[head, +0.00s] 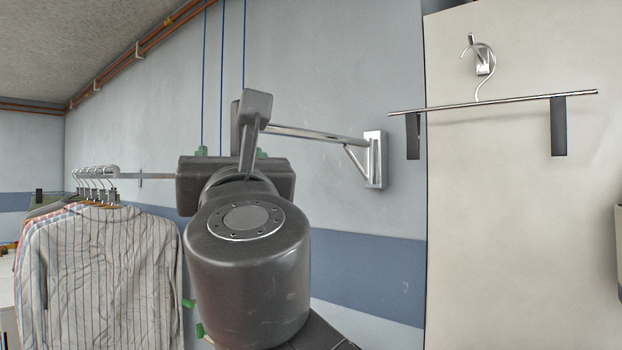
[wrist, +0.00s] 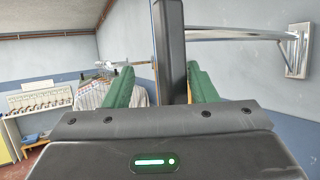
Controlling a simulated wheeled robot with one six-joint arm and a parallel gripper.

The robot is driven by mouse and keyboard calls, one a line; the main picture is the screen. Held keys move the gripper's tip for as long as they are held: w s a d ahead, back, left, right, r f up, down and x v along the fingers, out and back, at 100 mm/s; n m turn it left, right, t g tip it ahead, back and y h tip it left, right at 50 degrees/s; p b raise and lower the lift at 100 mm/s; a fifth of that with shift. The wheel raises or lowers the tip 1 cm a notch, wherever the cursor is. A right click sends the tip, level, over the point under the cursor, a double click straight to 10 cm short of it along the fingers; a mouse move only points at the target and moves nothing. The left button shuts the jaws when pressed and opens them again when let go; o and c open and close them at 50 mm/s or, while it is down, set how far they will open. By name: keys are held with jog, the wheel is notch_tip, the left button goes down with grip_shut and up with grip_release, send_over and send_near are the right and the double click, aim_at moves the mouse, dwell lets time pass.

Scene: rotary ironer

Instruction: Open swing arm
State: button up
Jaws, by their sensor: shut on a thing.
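The swing arm (head: 315,133) is a bright metal bar with a diagonal brace, hinged on a wall plate (head: 375,160). In the head view it runs left from the plate and passes behind my gripper (head: 232,152). In the wrist view the bar (wrist: 235,34) comes in from the plate (wrist: 298,50) at the right and goes behind a dark upright part. My gripper (wrist: 160,70) has green fingers, one on each side of that upright part. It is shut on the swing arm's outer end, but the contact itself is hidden.
Several shirts (head: 105,255) hang from a rail (head: 95,171) at the left. A metal hanger (head: 490,102) with dark clips hangs on a hook on the pale panel (head: 520,220) at the right. Blue lines run up the wall behind my gripper.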

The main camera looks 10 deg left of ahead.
jog(key=p+v, duration=0.1)
jog(key=v, duration=0.8)
jog(key=shift+s+a+p, duration=0.2)
jog(key=shift+p, duration=0.2)
jog(key=shift+c, duration=0.2)
dwell(0.4)
